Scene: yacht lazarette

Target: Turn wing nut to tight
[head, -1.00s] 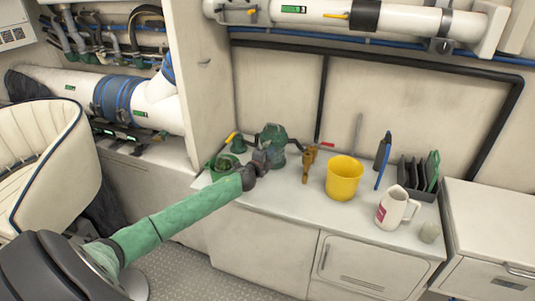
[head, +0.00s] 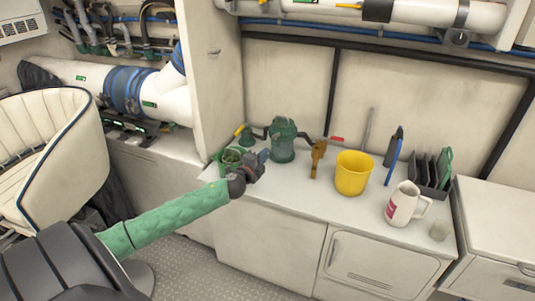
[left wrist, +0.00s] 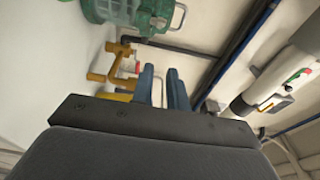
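I cannot make out the wing nut in either view. My left gripper (head: 264,156) is just right of the green cup and in front of the fitting, partly overlapping them in the picture. In the left wrist view its two blue-grey fingers (left wrist: 160,86) stand apart with nothing between them. There the green fitting (left wrist: 130,12) is cut by the top edge, beyond the fingertips. My right gripper is not in view.
A brass valve (head: 318,158) with a red handle is right of the fitting; it also shows in the left wrist view (left wrist: 118,62). A yellow bucket (head: 353,174), white jug (head: 402,203) and dark rack (head: 428,178) stand farther right. A cream seat (head: 50,150) is at left.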

